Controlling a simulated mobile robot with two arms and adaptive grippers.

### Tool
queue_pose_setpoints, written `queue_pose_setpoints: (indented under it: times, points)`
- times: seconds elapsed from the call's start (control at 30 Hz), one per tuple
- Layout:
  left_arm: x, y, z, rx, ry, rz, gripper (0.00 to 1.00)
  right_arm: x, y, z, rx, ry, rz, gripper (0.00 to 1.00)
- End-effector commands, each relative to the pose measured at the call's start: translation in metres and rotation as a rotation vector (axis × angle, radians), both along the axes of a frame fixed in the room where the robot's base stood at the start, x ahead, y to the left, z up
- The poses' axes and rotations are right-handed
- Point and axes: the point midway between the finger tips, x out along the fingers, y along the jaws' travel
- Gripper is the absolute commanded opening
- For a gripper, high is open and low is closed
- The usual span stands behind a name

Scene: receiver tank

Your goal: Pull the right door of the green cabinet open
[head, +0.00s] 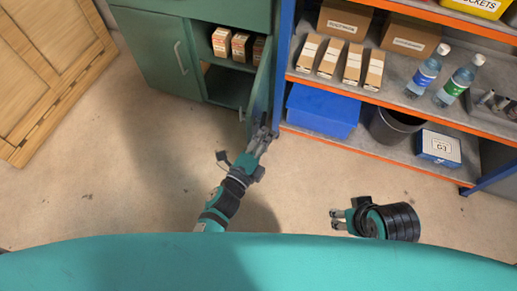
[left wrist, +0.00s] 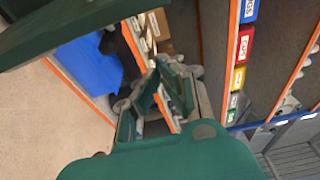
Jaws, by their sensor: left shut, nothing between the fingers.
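The green cabinet (head: 149,45) stands at the back left in the head view. Its left door is closed and has a pale handle (head: 181,57). In the left wrist view the fingers (left wrist: 157,72) come together, with a dark green panel (left wrist: 70,25) above. My right gripper (head: 335,219) is open and empty over the floor.
Small boxes (head: 240,45) stand inside the cabinet. A blue-posted shelf (head: 404,72) with cartons, bottles, a blue bin (head: 322,110) and a black bucket (head: 394,125) is close on the right. A wooden panel (head: 45,65) is at the left. The floor between is clear.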

Motion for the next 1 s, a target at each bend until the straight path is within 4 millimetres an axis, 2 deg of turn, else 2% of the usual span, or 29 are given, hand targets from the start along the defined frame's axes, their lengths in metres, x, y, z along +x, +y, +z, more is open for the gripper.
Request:
queue_pose_setpoints:
  times: [0.1,0.17,0.23,0.4,0.87,0.97,1.0]
  points:
    - [0.023,-0.013,0.000,-0.002,-0.002,-0.001,0.00,0.000,0.000,-0.005,0.000,0.000,0.000,0.40]
    - [0.031,-0.015,-0.001,0.001,0.000,-0.001,0.00,0.000,0.000,-0.006,0.000,0.001,0.000,0.40]
    - [0.030,0.001,-0.001,0.005,0.001,0.000,0.00,0.000,0.000,-0.003,-0.001,0.002,0.001,0.40]
    - [0.033,0.019,0.000,0.000,0.001,0.000,0.00,0.000,0.000,-0.002,-0.002,0.002,0.002,0.40]
    - [0.034,0.025,0.000,-0.001,0.002,-0.002,0.00,0.000,0.000,-0.002,-0.001,0.000,0.001,0.40]
    - [0.035,0.033,0.000,0.003,-0.001,-0.023,0.00,0.001,0.000,0.001,0.001,-0.005,0.001,0.40]
    - [0.036,0.038,0.000,0.006,-0.002,-0.039,0.00,0.004,0.001,-0.004,0.002,-0.003,-0.001,0.40]
